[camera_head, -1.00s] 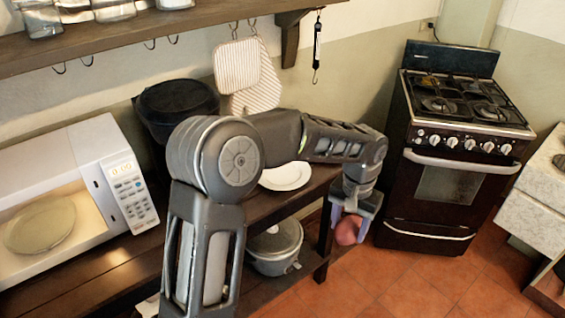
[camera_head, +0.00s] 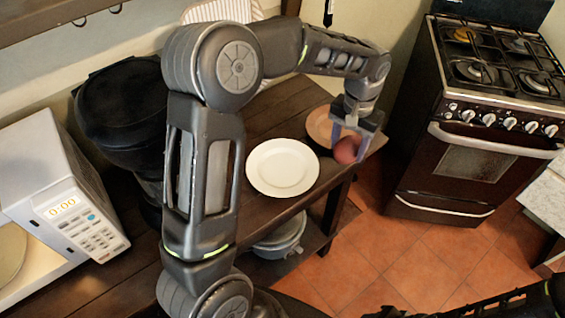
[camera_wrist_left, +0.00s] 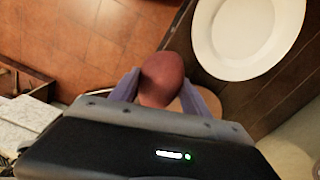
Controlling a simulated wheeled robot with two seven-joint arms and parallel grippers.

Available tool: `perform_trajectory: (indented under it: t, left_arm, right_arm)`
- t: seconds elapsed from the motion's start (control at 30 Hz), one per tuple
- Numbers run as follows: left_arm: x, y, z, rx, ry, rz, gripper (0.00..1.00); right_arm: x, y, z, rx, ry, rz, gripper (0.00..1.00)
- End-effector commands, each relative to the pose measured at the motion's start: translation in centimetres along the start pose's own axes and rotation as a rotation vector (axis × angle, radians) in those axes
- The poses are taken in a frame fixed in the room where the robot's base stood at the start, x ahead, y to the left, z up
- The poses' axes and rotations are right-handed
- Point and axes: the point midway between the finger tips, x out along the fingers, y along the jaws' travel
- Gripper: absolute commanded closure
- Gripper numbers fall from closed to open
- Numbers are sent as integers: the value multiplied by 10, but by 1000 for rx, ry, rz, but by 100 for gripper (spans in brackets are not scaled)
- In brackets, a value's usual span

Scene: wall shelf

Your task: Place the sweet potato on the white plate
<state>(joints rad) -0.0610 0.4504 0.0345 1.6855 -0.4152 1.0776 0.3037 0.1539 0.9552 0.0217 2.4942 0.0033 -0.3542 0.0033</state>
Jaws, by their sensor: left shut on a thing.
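The sweet potato (camera_head: 346,150) is reddish and is held between the fingers of my left gripper (camera_head: 350,146). In the left wrist view the sweet potato (camera_wrist_left: 161,80) sticks out between the two purple-grey fingertips. The white plate (camera_head: 283,167) lies flat and empty on the dark wooden shelf, to the left of the gripper. It also shows in the left wrist view (camera_wrist_left: 245,38), at the upper right. My left gripper is near the shelf's right end, beside the plate and apart from it. My right gripper is not seen.
A pinkish-brown plate (camera_head: 319,127) lies behind my left gripper. A microwave (camera_head: 60,205) and a black lidded bin (camera_head: 122,115) stand at the left. A pot (camera_head: 281,240) sits on the lower shelf. A stove (camera_head: 478,110) stands at the right, with open floor between.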

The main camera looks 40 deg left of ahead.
Motion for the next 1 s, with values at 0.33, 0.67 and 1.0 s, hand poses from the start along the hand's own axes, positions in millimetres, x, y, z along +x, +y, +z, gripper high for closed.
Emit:
perform_trajectory:
  t: [0.33,0.67,1.0]
  left_arm:
    - [-12,-28,13,181,4,0,93]
    - [-46,-99,71,789,4,-2,93]
    - [-62,-126,107,1126,1,0,93]
  right_arm:
    - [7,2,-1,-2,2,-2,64]
    - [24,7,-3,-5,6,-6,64]
    - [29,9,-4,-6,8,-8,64]
